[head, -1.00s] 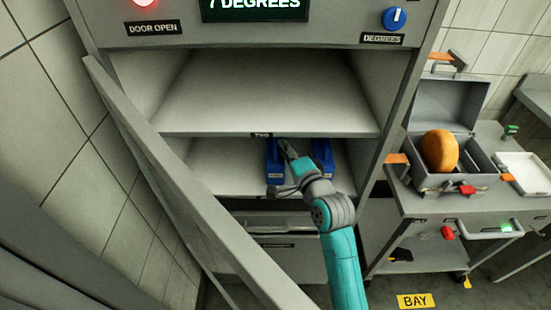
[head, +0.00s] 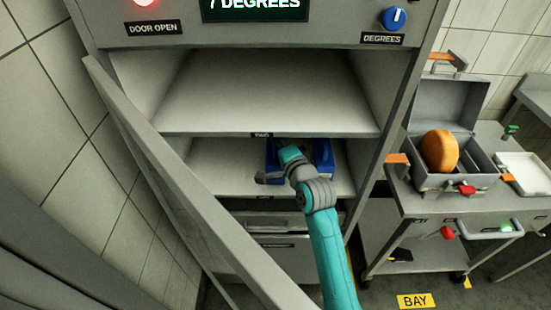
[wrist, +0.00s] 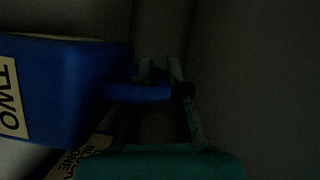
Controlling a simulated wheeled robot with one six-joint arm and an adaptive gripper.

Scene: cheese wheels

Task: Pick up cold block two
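Two blue blocks stand on the lower shelf of the open cabinet, a left one (head: 271,158) and a right one (head: 323,158); which is which cannot be read in the head view. In the wrist view, cold block two (wrist: 50,85), labelled TWO, is close at the left. Its blue handle (wrist: 135,92) reaches right to my gripper's fingers (wrist: 165,75). Part of block one's label (wrist: 85,155) shows low down. In the head view my gripper (head: 276,166) is inside the lower bay, in front of the left block. The dark wrist view does not show whether the fingers close on the handle.
The cabinet door (head: 190,190) stands open at the left. The upper shelf (head: 260,95) is empty above my gripper.

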